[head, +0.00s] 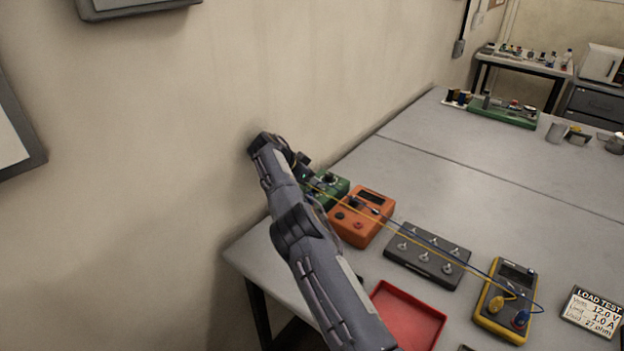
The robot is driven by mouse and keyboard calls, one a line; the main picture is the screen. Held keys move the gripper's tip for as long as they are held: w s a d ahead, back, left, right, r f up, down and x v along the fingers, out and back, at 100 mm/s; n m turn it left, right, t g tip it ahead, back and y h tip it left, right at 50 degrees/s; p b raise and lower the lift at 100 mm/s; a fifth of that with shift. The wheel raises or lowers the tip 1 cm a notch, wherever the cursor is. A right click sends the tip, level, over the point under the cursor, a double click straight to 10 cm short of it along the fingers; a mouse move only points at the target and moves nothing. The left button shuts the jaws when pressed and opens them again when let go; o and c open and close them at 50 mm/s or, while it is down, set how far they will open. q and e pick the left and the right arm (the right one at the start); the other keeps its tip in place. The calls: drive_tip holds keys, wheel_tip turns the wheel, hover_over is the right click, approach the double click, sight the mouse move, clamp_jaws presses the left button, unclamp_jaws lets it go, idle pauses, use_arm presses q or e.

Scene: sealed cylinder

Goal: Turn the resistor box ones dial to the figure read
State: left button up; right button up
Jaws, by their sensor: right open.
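A green box (338,188) with dark knobs on top, which looks like the resistor box, stands at the table's left edge near the wall, partly hidden behind my arm. Its dial figures are too small to read. My right gripper (304,168) is open over the left part of the green box; I cannot tell whether it touches a knob. A card (594,312) at the right edge reads LOAD TEST, with 12.0 V, 1.0 A and a last line that looks like 27 ohm. My left gripper is out of view.
An orange instrument (361,226) stands close beside the green box. A black switch box (427,262), a yellow multimeter (506,306) and a red tray (408,318) lie nearer. Blue and yellow leads run across from the multimeter toward the green box. The table's far middle is clear.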

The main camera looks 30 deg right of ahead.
drive_tip(key=r+b, duration=0.1)
drive_tip(key=s+a+r+b, duration=0.1)
drive_tip(key=b, duration=0.1)
drive_tip(key=shift+s+r, duration=0.2)
drive_tip(key=shift+s, duration=0.1)
drive_tip(key=s+a+r+b, duration=0.5)
drive_tip(key=s+r, duration=0.3)
drive_tip(key=s, duration=0.2)
drive_tip(key=shift+s+a+r, duration=0.15)
drive_tip(key=shift+s+a, duration=0.1)
drive_tip(key=shift+a, duration=0.35)
